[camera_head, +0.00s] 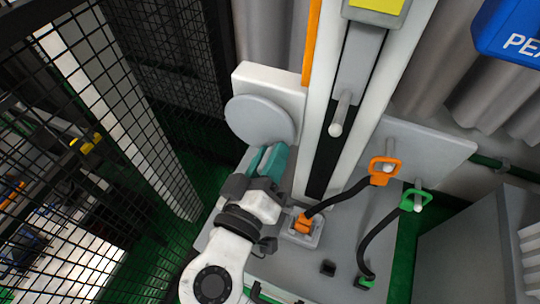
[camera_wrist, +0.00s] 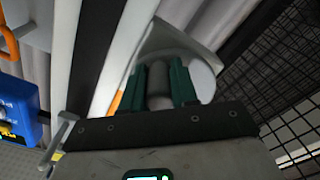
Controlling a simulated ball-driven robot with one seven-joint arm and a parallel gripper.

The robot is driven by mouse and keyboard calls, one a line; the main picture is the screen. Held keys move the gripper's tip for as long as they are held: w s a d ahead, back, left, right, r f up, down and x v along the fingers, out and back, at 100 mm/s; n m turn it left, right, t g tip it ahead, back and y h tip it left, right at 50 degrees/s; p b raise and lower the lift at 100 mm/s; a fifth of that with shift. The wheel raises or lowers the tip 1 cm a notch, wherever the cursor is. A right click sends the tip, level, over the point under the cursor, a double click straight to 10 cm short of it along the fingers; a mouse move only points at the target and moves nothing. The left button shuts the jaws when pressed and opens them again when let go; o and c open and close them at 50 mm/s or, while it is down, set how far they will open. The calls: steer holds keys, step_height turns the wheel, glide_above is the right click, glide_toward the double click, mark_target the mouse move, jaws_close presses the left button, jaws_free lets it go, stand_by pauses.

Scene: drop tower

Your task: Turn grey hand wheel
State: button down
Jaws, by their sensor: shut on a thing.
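The grey hand wheel (camera_head: 258,118) is a round disc on a white block (camera_head: 272,78) beside the tall column. My gripper (camera_head: 268,156), with teal fingers, is at the lower edge of the wheel. In the wrist view the wheel (camera_wrist: 205,80) shows behind the fingers. There my gripper (camera_wrist: 164,70) has a grey cylindrical handle (camera_wrist: 158,84) between its two fingers and is shut on it. In the head view the fingers hide the handle.
An orange handle (camera_head: 384,170) and a green handle (camera_head: 415,200) with black cables are further right. A black mesh fence (camera_head: 110,120) is at left.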

mark_target(283, 136)
steer(key=r+n+p, duration=0.1)
steer(key=n+p, duration=0.1)
steer(key=d+r+n+p, duration=0.1)
steer(key=n+p, duration=0.1)
steer(key=p, duration=0.1)
steer(key=shift+s+n, duration=0.15)
steer(key=shift+n, duration=0.15)
steer(key=shift+r+n+p, duration=0.3)
steer(key=shift+n+p, duration=0.45)
steer(key=shift+n, duration=0.05)
steer(key=shift+r+n+p, duration=0.25)
steer(key=shift+n+p, duration=0.5)
steer(key=shift+n, duration=0.05)
steer(key=c, duration=0.9)
jaws_free()
steer(key=shift+o, duration=0.2)
steer(key=shift+f, duration=0.1)
